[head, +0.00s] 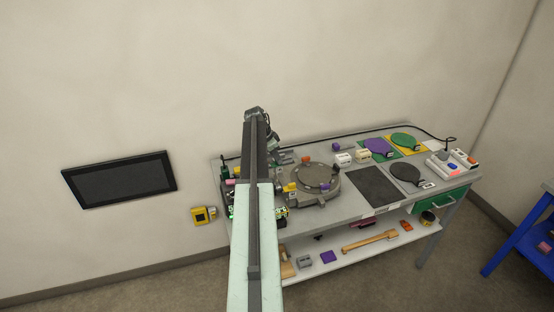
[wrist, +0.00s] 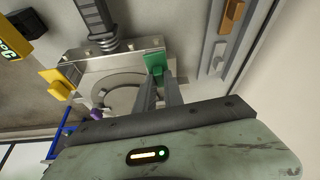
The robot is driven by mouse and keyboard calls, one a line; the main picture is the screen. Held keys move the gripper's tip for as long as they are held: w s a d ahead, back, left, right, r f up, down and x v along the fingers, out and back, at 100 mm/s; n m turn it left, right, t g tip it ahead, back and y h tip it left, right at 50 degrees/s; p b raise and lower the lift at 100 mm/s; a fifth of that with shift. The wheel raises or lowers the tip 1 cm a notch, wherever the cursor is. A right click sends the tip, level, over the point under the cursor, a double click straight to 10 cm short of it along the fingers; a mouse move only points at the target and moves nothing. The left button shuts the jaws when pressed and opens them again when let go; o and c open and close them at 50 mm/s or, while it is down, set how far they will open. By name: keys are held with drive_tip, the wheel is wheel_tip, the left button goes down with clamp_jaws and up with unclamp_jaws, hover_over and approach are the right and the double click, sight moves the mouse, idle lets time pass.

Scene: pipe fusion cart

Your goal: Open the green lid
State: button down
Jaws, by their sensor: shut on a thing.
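My gripper (wrist: 161,78) is shut on a small green tab (wrist: 155,62) at the edge of a grey metal fixture with a round ring, in the wrist view. Whether this tab belongs to a lid I cannot tell. In the head view my arm hides my gripper and this tab. A flat round green disc (head: 405,139) with a black handle lies on a yellow mat at the back right of the cart, well away from my arm.
The grey round fixture (head: 310,178) on the cart also bears a yellow tab (wrist: 56,83) and a purple knob (wrist: 96,113). A purple disc (head: 378,146) and a black disc (head: 405,174) lie further right. A green drawer (head: 450,202) is under the top. A wall stands behind.

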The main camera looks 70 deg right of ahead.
drive_tip(key=n, duration=0.1)
drive_tip(key=n+t, duration=0.1)
drive_tip(key=n, duration=0.1)
drive_tip(key=n+h, duration=0.1)
drive_tip(key=n, duration=0.1)
drive_tip(key=shift+w+d+t, duration=0.1)
drive_tip(key=shift+w+t, duration=0.2)
drive_tip(key=n+t, duration=0.1)
drive_tip(key=n, duration=0.3)
drive_tip(key=shift+w+n+t, duration=0.3)
drive_tip(key=shift+w+t, duration=0.05)
drive_tip(key=shift+t, duration=0.05)
drive_tip(key=shift+w+a+n+t+y, duration=0.1)
drive_tip(key=shift+w+n+t+y, duration=0.3)
drive_tip(key=shift+n, duration=1.25)
drive_tip(key=shift+w+a+n+t+y, duration=0.15)
drive_tip(key=shift+n+t, duration=0.5)
drive_tip(key=shift+n, duration=1.05)
drive_tip(key=shift+w+a+n+t+y, duration=0.1)
drive_tip(key=shift+w+n+t+y, duration=0.3)
drive_tip(key=shift+n, duration=1.25)
drive_tip(key=shift+s, duration=0.2)
drive_tip(key=c, duration=1.4)
unclamp_jaws()
drive_tip(key=shift+c, duration=0.2)
